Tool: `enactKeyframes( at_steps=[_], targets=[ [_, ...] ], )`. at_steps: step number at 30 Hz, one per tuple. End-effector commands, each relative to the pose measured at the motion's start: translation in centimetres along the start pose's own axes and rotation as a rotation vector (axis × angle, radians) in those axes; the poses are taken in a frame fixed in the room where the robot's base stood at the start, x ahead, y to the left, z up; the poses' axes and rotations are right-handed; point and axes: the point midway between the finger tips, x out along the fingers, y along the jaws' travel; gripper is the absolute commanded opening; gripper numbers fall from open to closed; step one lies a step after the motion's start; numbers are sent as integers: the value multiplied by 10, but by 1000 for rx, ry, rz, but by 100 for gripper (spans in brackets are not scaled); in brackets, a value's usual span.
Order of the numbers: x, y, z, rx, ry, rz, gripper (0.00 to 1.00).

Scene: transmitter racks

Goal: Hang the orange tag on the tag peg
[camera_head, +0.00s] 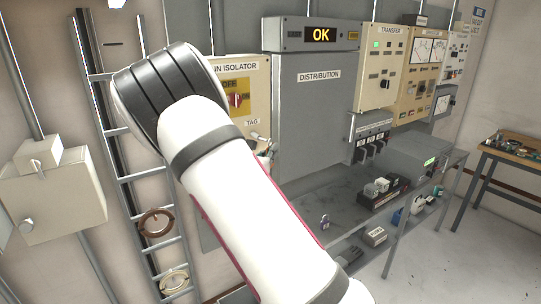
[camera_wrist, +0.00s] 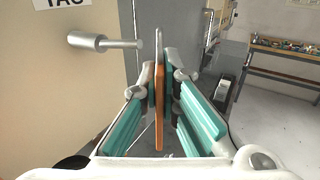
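The orange tag (camera_wrist: 159,108) shows edge-on in the wrist view, upright between the teal pads of my gripper (camera_wrist: 162,80). The fingers are closed in on it near their tips. A thin grey part (camera_wrist: 159,45) stands up above its top edge. The tag peg (camera_wrist: 105,42) is a metal rod with a wider end, sticking out of the beige panel under the TAG label (camera_wrist: 63,3). The tag is to the right of the peg's tip and apart from it in the picture. In the head view my arm hides most of my gripper (camera_head: 265,148), near the isolator panel's lower right.
The isolator box (camera_head: 256,75) carries a red switch (camera_head: 236,100). The grey distribution cabinet (camera_head: 312,110) stands to its right. A bench (camera_head: 315,195) with several small items lies below. A wooden table (camera_head: 520,153) stands at the far right; open floor lies before it.

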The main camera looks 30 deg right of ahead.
Motion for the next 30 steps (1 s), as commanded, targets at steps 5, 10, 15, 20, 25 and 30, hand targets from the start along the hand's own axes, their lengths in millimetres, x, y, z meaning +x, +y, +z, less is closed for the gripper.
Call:
enactKeyframes(
  at_steps=[5, 10, 15, 20, 25, 30],
  targets=[
    [5, 8, -2, 1, -1, 0, 0],
    [9, 15, -2, 1, -1, 0, 0],
    [12, 21, -2, 1, -1, 0, 0],
    [16, 27, -3, 2, 0, 0, 0],
    [19, 32, -4, 1, 0, 0, 0],
    [21, 36, -5, 0, 0, -1, 0]
  ],
)
